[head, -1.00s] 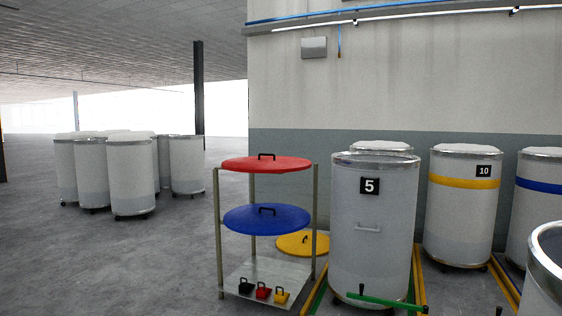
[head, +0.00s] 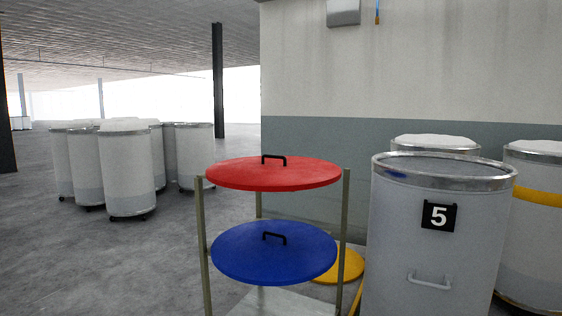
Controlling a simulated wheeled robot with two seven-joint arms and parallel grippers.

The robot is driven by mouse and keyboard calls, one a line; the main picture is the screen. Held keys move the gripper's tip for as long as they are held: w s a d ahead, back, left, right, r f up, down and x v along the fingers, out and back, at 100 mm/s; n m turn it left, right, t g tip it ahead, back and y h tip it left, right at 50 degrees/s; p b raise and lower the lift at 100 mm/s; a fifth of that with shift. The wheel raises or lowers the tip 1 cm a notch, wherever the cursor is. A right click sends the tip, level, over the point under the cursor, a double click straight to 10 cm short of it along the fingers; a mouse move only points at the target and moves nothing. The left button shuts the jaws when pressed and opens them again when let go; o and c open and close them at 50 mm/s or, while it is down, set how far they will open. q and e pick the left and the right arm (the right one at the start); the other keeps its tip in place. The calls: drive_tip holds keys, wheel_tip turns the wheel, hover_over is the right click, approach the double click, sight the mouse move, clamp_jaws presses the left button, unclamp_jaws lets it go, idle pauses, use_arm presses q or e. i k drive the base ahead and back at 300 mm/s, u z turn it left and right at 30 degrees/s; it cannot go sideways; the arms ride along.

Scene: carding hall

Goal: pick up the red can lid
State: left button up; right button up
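The red can lid (head: 235,174) is a wide, flat red disc with a black handle (head: 274,159) on its top. It lies level on the top of a rack with thin upright posts (head: 344,215). A blue lid (head: 250,258) with a black handle lies on the level below it. Neither of my grippers shows in the head view, so I cannot see their state.
A grey can marked 5 (head: 395,240) stands close to the rack's right, with more cans (head: 535,250) behind it. A yellow lid (head: 350,266) is low behind the rack. Several white cans (head: 127,170) stand at the back left. Floor (head: 100,270) on the left is clear.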

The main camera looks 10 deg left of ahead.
sight(265, 173)
drive_tip(key=u, duration=0.1)
drive_tip(key=i, duration=0.75)
drive_tip(key=u, duration=0.6)
drive_tip(key=i, duration=1.2)
drive_tip(key=z, duration=0.2)
